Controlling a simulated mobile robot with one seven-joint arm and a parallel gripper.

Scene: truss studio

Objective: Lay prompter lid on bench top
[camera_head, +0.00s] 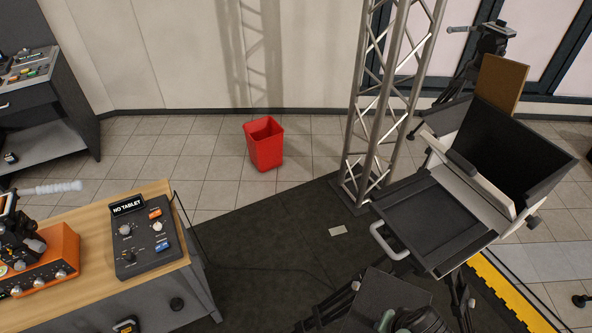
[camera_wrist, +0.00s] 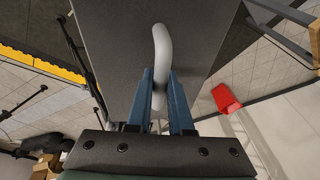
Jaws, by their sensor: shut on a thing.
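The prompter lid is a flat dark grey panel (camera_wrist: 125,60) with a light grey bar handle, seen close up in the wrist view. My gripper (camera_wrist: 160,92) is shut on that handle, one blue finger on each side. A dark panel at the bottom edge of the head view (camera_head: 382,298) appears to be the lid, held above the floor; my gripper's fingers are not clear there. The bench top (camera_head: 150,285) is light wood, at the lower left of the head view, well left of the lid. The prompter (camera_head: 440,200) stands right of centre, with a grey loop handle.
A control box (camera_head: 150,240) marked NO TABLET and an orange device (camera_head: 55,262) occupy much of the bench top; a bare strip shows in front of the box. A metal truss (camera_head: 385,110) stands behind the prompter. A red bin (camera_head: 264,145) stands on the tiles. Tripod legs crowd the lower right.

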